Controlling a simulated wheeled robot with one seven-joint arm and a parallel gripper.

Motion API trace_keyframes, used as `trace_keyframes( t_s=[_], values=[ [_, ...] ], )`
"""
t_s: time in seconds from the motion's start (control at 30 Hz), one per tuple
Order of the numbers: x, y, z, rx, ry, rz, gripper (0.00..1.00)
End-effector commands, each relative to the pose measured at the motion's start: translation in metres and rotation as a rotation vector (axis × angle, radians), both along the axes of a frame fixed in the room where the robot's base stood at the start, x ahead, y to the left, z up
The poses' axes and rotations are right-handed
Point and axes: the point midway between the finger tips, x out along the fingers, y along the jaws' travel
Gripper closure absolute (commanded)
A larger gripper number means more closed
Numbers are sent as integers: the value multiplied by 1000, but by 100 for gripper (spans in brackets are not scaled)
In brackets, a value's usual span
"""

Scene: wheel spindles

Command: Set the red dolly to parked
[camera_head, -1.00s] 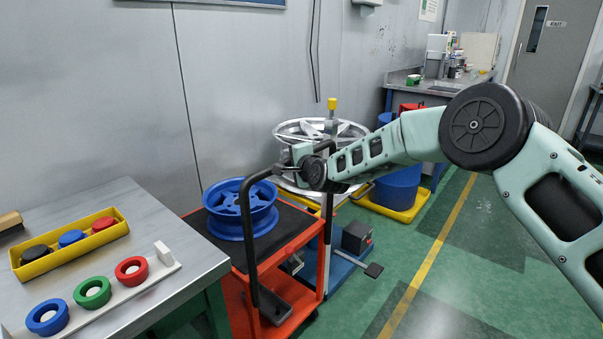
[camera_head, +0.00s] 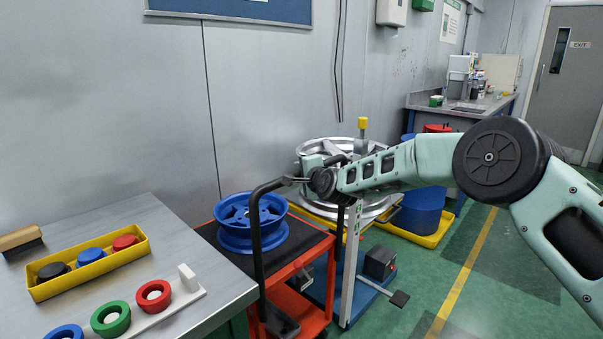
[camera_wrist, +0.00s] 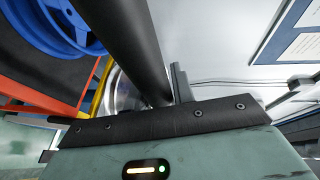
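The red dolly (camera_head: 327,258) is an orange-red cart with a black top mat and a tall black handle (camera_head: 258,255). It stands just right of the metal table, with a blue wheel rim (camera_head: 252,222) lying on top. My gripper (camera_head: 300,180) is at the upper bar of the handle and appears shut on it. In the wrist view the black handle tube (camera_wrist: 125,40) runs down to my palm beside a dark finger (camera_wrist: 182,85). The other finger is not clear. The dolly's lower part is partly hidden by the table.
The metal table (camera_head: 225,277) at left carries a yellow tray (camera_head: 45,290) and several coloured rings. A tyre machine with a silver wheel (camera_head: 312,148) and a black box (camera_head: 380,263) stands close behind and right of the dolly. Green floor (camera_head: 505,265) is open at right.

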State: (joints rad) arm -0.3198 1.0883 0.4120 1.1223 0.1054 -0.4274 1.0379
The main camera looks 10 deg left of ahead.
Motion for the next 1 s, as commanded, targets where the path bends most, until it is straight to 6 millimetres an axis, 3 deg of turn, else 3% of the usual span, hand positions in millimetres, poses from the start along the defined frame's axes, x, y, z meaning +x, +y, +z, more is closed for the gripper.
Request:
trace_keyframes(
  t_s=[0.07, 0.53, 1.0],
  values=[
    [0, 2, 3, 4, -4, 1, 56],
    [-8, -5, 3, 1, 0, 0, 56],
    [-74, -44, 16, 0, -1, 2, 56]
  ],
)
